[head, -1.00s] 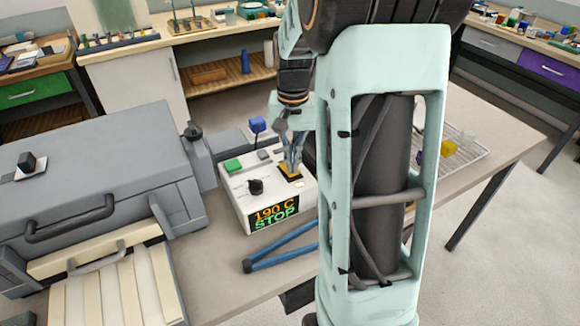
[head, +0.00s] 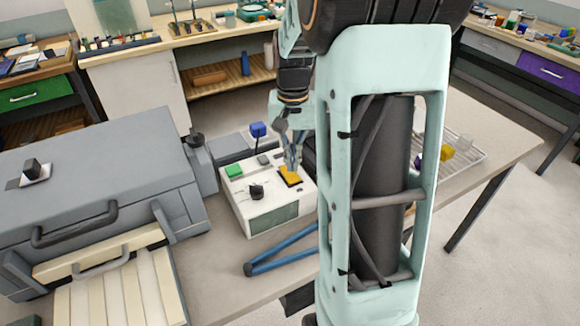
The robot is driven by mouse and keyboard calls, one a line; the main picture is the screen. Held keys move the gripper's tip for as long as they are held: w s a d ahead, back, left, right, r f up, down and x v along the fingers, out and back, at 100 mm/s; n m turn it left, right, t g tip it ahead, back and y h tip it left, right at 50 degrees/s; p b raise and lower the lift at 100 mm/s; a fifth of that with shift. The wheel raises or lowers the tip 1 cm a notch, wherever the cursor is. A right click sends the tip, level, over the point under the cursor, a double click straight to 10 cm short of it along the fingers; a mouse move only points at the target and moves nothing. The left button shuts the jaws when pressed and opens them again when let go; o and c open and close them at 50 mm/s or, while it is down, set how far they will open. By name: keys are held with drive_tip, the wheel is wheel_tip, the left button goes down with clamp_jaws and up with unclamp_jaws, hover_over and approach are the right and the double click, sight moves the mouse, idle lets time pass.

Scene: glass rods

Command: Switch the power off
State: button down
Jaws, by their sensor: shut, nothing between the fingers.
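The white control box (head: 242,205) stands on the table beside the grey furnace. Its front display (head: 274,220) is dark and blank. On its top are a green button (head: 234,171), a black knob (head: 256,191), a small dark switch (head: 263,159) and a yellow-orange rocker (head: 291,176) in a black frame. I cannot tell whether the fingertips touch the rocker.
The grey furnace (head: 95,180) with handles fills the left. Blue tongs (head: 282,250) lie in front of the box. A wire rack (head: 466,158) with a yellow cube (head: 447,152) and a clear beaker (head: 465,143) is at right. My arm hides the table's middle.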

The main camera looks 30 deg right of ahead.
sight(292, 176)
drive_tip(key=shift+r+p, duration=1.45)
drive_tip(key=shift+r, duration=0.7)
